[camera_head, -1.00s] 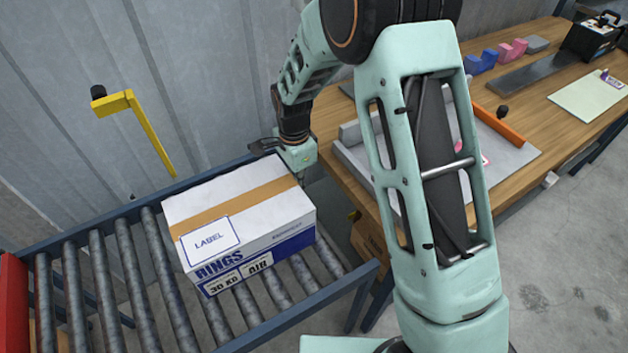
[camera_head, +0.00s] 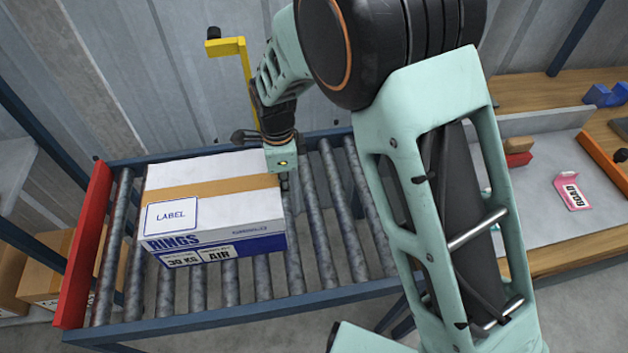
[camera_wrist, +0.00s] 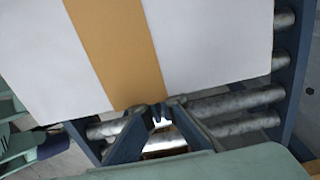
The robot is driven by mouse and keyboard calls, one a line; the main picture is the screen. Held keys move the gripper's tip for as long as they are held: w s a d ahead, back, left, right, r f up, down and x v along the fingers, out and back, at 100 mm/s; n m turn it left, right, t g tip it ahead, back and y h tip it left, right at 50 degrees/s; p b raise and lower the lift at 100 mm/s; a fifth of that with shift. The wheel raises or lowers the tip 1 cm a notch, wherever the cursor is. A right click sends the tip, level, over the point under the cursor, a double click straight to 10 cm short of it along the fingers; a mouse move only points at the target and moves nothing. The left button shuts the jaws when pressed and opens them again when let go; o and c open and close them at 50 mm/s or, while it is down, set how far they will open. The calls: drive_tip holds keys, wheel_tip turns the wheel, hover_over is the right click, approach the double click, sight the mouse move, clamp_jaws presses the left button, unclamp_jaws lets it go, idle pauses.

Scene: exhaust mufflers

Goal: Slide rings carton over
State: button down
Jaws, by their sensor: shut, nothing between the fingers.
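The rings carton (camera_head: 211,213) is a white box with a tan tape strip, a blue lower band and a label. It sits upright on the roller conveyor (camera_head: 315,223), towards its left end. My gripper (camera_head: 284,183) is at the carton's right side, pointing down. In the wrist view the carton's top (camera_wrist: 195,45) fills the upper part. The closed fingertips (camera_wrist: 160,112) are at the carton's edge by the tape end, and look to be touching it. Nothing is held between them.
A red end plate (camera_head: 82,245) stands at the conveyor's left end, with a small roller gap before the carton. Rollers right of the carton are bare. A yellow bracket (camera_head: 249,85) rises behind. A wooden workbench (camera_head: 540,92) is at right; brown boxes (camera_head: 50,265) lie low left.

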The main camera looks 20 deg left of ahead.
sight(198, 199)
drive_tip(key=s+a, duration=0.4)
drive_tip(key=a, duration=0.1)
drive_tip(key=s+a, duration=0.3)
drive_tip(key=a, duration=0.3)
drive_tip(key=s+a+p, duration=0.1)
drive_tip(key=s+a, duration=0.3)
drive_tip(key=a, duration=0.2)
drive_tip(key=shift+s, duration=0.3)
drive_tip(key=shift+w+r, duration=0.1)
